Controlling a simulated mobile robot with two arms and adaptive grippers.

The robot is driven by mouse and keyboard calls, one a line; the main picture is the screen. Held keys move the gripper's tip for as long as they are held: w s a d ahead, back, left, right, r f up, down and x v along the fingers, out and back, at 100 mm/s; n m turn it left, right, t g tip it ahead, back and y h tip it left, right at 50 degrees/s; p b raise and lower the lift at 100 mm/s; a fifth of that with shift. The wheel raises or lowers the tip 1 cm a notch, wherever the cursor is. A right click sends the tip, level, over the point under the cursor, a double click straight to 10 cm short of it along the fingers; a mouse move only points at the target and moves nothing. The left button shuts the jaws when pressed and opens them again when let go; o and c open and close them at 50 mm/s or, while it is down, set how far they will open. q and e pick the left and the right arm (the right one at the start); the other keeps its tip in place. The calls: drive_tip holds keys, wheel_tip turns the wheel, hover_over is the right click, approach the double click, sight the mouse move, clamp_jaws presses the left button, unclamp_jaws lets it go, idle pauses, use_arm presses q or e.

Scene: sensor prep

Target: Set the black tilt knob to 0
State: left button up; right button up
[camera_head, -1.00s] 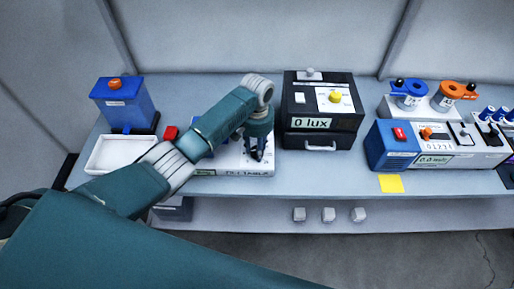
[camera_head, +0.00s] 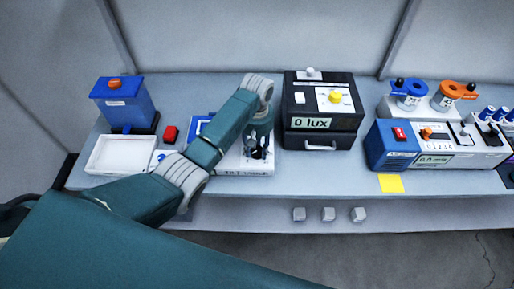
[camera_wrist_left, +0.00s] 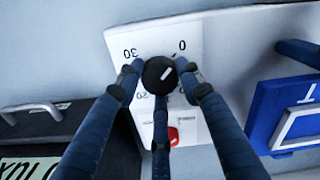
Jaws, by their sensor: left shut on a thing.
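The black tilt knob (camera_wrist_left: 159,74) sits on a white dial plate (camera_wrist_left: 190,32) in the left wrist view. Its white pointer line slants to the upper right, roughly towards the printed 0; 30, 20 and 10 are printed around it too. My left gripper (camera_wrist_left: 161,76) is shut on the knob, with its fingers around the sides. In the head view my left gripper (camera_head: 261,150) is over the white tilt unit (camera_head: 245,171), and the arm hides part of the unit and the knob. My right gripper is not in view.
A black lux box (camera_head: 322,108) stands just right of the tilt unit. A blue and white instrument (camera_head: 440,148) and a yellow note (camera_head: 391,183) are to the right.

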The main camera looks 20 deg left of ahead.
sight(257, 150)
use_arm(q)
drive_tip(key=shift+w+r, duration=0.15)
drive_tip(key=o, duration=1.2)
wheel_tip(257, 150, up, 12)
drive_tip(key=shift+f, duration=0.1)
